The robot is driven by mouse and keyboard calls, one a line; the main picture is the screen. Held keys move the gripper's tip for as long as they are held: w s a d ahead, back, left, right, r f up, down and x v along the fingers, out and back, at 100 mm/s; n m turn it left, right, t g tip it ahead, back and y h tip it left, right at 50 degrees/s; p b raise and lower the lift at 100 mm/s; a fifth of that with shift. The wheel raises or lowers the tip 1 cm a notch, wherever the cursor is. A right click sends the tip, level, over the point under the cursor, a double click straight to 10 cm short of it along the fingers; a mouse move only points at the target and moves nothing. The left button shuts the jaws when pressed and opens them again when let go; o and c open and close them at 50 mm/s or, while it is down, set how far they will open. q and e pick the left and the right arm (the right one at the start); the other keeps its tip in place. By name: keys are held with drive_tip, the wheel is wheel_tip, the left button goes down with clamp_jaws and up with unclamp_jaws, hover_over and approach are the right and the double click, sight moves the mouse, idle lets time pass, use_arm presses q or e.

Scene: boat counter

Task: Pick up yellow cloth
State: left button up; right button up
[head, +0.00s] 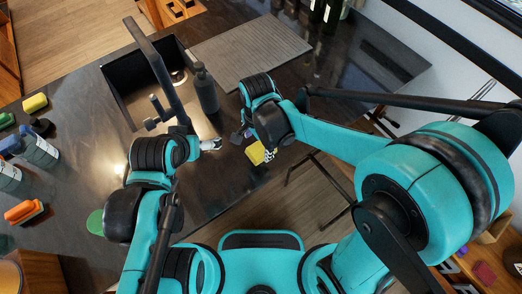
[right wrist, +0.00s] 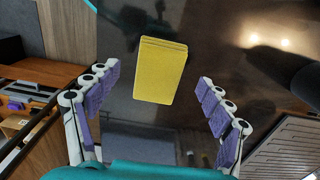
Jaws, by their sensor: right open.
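The yellow cloth (head: 256,153) lies near the counter's front edge, partly covered by my right gripper (head: 254,142) in the head view. In the right wrist view the cloth (right wrist: 161,72) is a flat yellow rectangle with a folded far edge, lying on the dark counter. My right gripper (right wrist: 158,79) is open, its purple-padded fingers spread to either side of the cloth with gaps, and nothing is held. My left gripper (head: 210,144) shows only as a small pale tip left of the cloth; its jaws cannot be made out.
A sink (head: 135,88) with a tall dark faucet and a dark bottle (head: 204,92) stand behind the grippers. A ribbed grey mat (head: 250,52) lies at the back. A yellow-green sponge (head: 35,102), an orange brush (head: 24,211) and clear bottles (head: 40,150) are at the left.

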sight(258, 150)
wheel_tip(258, 150, down, 4)
drive_tip(key=shift+r+b, duration=0.25)
drive_tip(key=shift+b, duration=0.2)
drive_tip(key=c, duration=1.2)
drive_tip(key=shift+r, duration=0.1)
drive_tip(key=shift+c, duration=0.2)
drive_tip(key=shift+r, duration=0.45)
drive_tip(key=r+p, duration=0.1)
drive_tip(key=r, duration=0.1)
drive_tip(key=d+r+p, duration=0.1)
drive_tip(key=r, duration=0.1)
drive_tip(key=shift+s, duration=0.15)
drive_tip(key=s+d+r+p, duration=0.3)
drive_tip(key=s+d+r, duration=0.2)
drive_tip(key=d, duration=0.4)
drive_tip(key=shift+s+d+r, duration=0.15)
drive_tip(key=shift+s+r, duration=0.1)
drive_tip(key=shift+r, duration=0.3)
